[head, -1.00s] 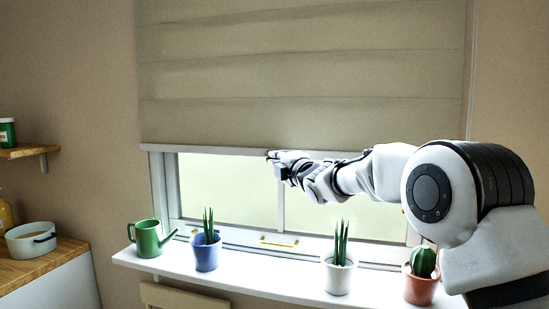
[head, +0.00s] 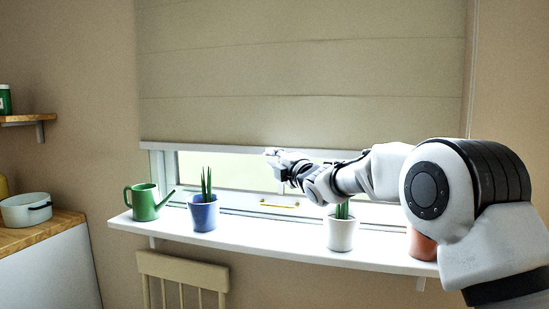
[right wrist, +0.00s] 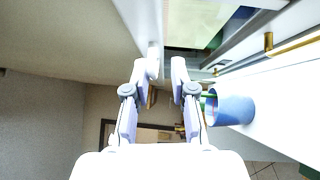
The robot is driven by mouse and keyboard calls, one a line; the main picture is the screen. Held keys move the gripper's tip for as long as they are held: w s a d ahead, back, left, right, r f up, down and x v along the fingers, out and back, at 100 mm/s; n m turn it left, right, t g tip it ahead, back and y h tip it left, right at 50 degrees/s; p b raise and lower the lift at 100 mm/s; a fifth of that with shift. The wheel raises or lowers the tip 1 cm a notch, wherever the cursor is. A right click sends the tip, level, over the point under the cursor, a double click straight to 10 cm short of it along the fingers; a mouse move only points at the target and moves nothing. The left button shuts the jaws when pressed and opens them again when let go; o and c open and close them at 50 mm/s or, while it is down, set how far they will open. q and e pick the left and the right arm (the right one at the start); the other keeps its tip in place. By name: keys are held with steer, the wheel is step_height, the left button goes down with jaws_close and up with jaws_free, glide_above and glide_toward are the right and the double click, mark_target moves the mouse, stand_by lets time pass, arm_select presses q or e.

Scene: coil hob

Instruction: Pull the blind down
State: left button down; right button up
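The beige blind (head: 300,85) hangs over the upper part of the window, and its pale bottom bar (head: 215,147) is above the sill. A strip of bright glass shows below it. My right gripper (head: 273,155) is at the bottom bar, near its middle. In the right wrist view the two fingers (right wrist: 160,72) stand a little apart, with the bar (right wrist: 153,55) between them; the exact contact is hard to see. My left gripper is not in view.
The white sill (head: 270,240) holds a green watering can (head: 146,202), a blue plant pot (head: 203,213), a white pot (head: 341,233) and a terracotta pot (head: 421,246) partly behind my arm. A chair (head: 182,268) stands below. A counter with a pot (head: 26,210) is left.

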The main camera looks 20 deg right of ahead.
steer(key=v, duration=1.2)
steer(key=shift+f, duration=0.2)
